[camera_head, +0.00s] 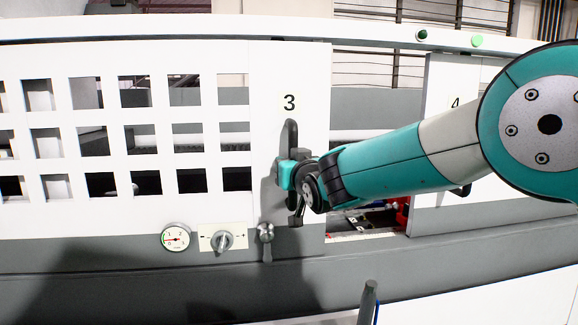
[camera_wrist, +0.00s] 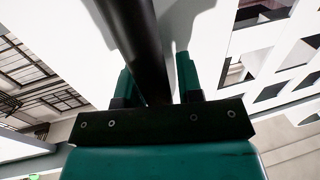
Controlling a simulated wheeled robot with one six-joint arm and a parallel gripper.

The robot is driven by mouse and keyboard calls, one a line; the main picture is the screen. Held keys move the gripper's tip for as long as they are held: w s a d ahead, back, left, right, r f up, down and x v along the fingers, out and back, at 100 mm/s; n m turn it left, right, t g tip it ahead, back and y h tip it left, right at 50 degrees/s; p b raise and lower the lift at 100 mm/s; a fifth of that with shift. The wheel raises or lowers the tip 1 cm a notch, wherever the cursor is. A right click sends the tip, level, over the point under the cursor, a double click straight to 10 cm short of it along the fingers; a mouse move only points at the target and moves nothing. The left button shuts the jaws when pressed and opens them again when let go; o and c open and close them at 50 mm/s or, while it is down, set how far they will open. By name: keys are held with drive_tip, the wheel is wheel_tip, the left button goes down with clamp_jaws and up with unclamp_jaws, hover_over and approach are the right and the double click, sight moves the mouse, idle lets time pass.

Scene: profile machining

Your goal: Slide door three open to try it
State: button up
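Door three (camera_head: 262,75) is a white panel marked "3", with a grid of square windows to its left. To the right of its edge, a gap shows the inside, so it stands partly open. Its black vertical handle (camera_head: 291,135) is at my gripper (camera_head: 287,174). In the wrist view, the handle (camera_wrist: 140,45) passes between the two teal fingers (camera_wrist: 160,85). The fingers are apart, with a narrow gap at the right finger. The handle lies close against the left finger; firm contact cannot be told.
Door four (camera_head: 445,85) is to the right, partly behind my arm. Red and dark parts (camera_head: 385,217) show inside the gap. A gauge (camera_head: 175,237), a rotary switch (camera_head: 222,240) and a metal knob (camera_head: 265,232) sit below door three. A grey post (camera_head: 368,300) stands in front.

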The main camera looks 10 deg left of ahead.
drive_tip(key=b+v, duration=0.5)
drive_tip(key=v, duration=1.2)
drive_tip(key=shift+s+b, duration=0.25)
drive_tip(key=shift+b, duration=0.05)
drive_tip(key=shift+d, duration=0.1)
drive_tip(key=s+d+f+g+h+p, duration=0.3)
drive_tip(key=s+d+f+g, duration=0.5)
drive_tip(key=s+d+f, duration=0.1)
drive_tip(key=s+d+f+g, duration=0.1)
drive_tip(key=s+g, duration=0.1)
drive_tip(key=s, duration=0.3)
drive_tip(key=s+d+f+n+g, duration=0.1)
drive_tip(key=s+d+g, duration=0.1)
drive_tip(key=s, duration=0.4)
drive_tip(key=s+d+f+g+h, duration=0.1)
drive_tip(key=s+d+g, duration=0.1)
drive_tip(key=s+g, duration=0.2)
drive_tip(key=shift+s+d+n+p, duration=0.25)
drive_tip(key=shift+s+n+p, duration=0.15)
drive_tip(key=shift+s, duration=0.6)
